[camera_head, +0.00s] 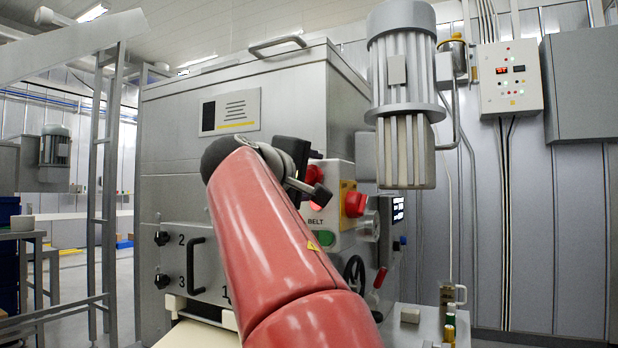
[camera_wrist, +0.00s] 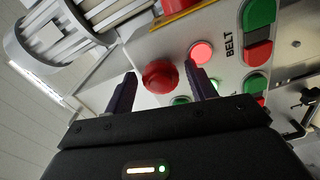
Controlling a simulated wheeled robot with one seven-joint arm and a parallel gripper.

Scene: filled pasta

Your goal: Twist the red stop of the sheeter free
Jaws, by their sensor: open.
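The red stop (camera_wrist: 160,76) is a round red mushroom button on the grey control box of the sheeter (camera_head: 235,175). In the wrist view it sits between the two dark fingers of my gripper (camera_wrist: 161,71), with a gap showing on each side. The fingers are open, and I see no contact with the button. In the head view my gripper (camera_head: 319,175) is at the box's front face, and the stop (camera_head: 314,173) shows only partly between the fingers. My red arm hides part of the sheeter.
A lit red lamp (camera_wrist: 201,52) sits close beside the right finger. Green and red BELT buttons (camera_wrist: 258,52) are further right. Another red knob (camera_head: 355,204) stands on a yellow plate on the box's right side. A large motor (camera_head: 404,95) hangs at the right.

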